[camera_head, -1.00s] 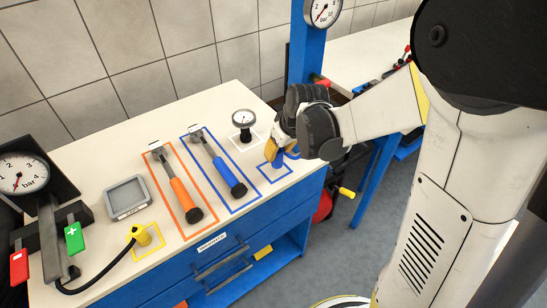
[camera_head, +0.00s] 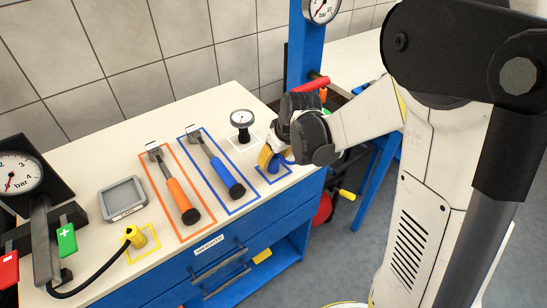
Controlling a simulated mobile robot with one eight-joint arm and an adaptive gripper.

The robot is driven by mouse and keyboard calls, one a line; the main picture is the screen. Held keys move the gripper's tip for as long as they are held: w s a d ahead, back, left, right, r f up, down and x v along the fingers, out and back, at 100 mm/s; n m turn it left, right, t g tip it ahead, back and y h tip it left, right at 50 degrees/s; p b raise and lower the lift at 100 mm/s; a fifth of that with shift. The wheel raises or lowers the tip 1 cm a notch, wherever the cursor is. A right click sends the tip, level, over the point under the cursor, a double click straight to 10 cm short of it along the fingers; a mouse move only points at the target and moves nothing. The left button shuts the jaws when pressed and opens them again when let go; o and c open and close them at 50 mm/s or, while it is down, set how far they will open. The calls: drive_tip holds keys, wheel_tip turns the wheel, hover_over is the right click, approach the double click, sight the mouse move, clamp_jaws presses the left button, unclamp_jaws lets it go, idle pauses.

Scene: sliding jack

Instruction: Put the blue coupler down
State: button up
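The blue coupler (camera_head: 274,165) is at the right end of the workbench, low over or on the blue-outlined square (camera_head: 285,177). Whether its base touches the bench is hard to tell. My gripper (camera_head: 270,160) comes in from the right, right at the coupler, with a yellow-orange finger beside its left side. The other finger and the grip itself are largely hidden behind the dark wrist parts, so I cannot see whether the fingers press on the coupler.
A small gauge (camera_head: 241,121) stands in a white square just left of my gripper. Blue-handled (camera_head: 228,176) and orange-handled (camera_head: 180,195) tools lie in outlines. A yellow coupler (camera_head: 135,237) with a black hose and a grey tray (camera_head: 122,199) are further left.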

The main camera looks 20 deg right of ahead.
drive_tip(key=shift+r, duration=0.25)
drive_tip(key=p+v, duration=0.5)
drive_tip(key=v, duration=0.7)
drive_tip(key=s+r+m+t, duration=0.1)
drive_tip(key=s+r, duration=0.1)
drive_tip(key=s, duration=0.3)
drive_tip(key=s+a+r+m+t+h, duration=0.1)
drive_tip(key=s+r, duration=0.1)
drive_tip(key=s, duration=0.3)
drive_tip(key=s+r+m, duration=0.1)
drive_tip(key=s+r, duration=0.1)
drive_tip(key=s, duration=0.3)
drive_tip(key=shift+s+a+r+m+t, duration=0.25)
drive_tip(key=shift+r+m+t, duration=0.05)
drive_tip(key=shift+r+t, duration=0.1)
wheel_tip(320, 180, down, 2)
drive_tip(key=shift+f+b, duration=0.1)
drive_tip(key=shift+b, duration=1.1)
